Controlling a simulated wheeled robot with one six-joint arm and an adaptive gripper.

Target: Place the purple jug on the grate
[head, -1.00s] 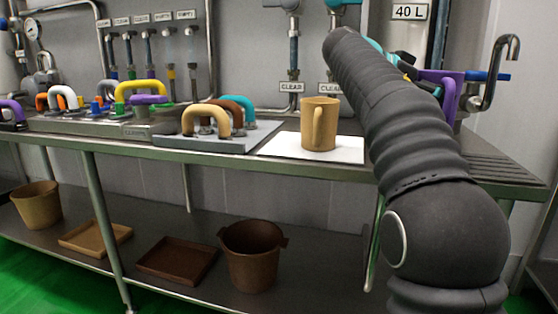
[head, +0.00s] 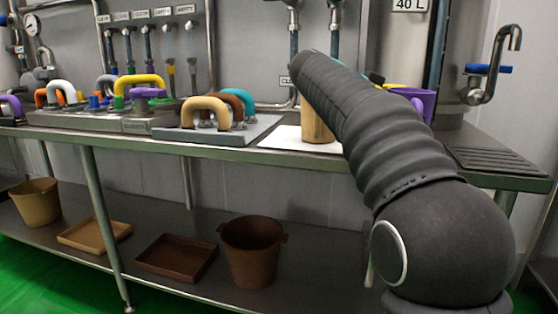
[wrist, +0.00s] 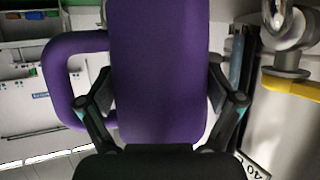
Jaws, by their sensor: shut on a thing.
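The purple jug (head: 427,104) shows in the head view just past my arm, above the back of the counter; my arm hides most of it. In the wrist view the purple jug (wrist: 158,60) fills the middle, with its handle to the left. My gripper (wrist: 163,105) is shut on its body, one finger on each side. In the head view my gripper is mostly hidden behind my arm. The grate (head: 500,161) is a dark slatted area at the counter's right end, below the tap. It looks bare, and the jug is to its left.
A tan jug (head: 316,128) stands on a white mat (head: 283,140), partly covered by my arm. A tap (head: 490,75) with a blue lever is above the grate. Several coloured handles stand on the counter's left. Bins and trays sit on the lower shelf.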

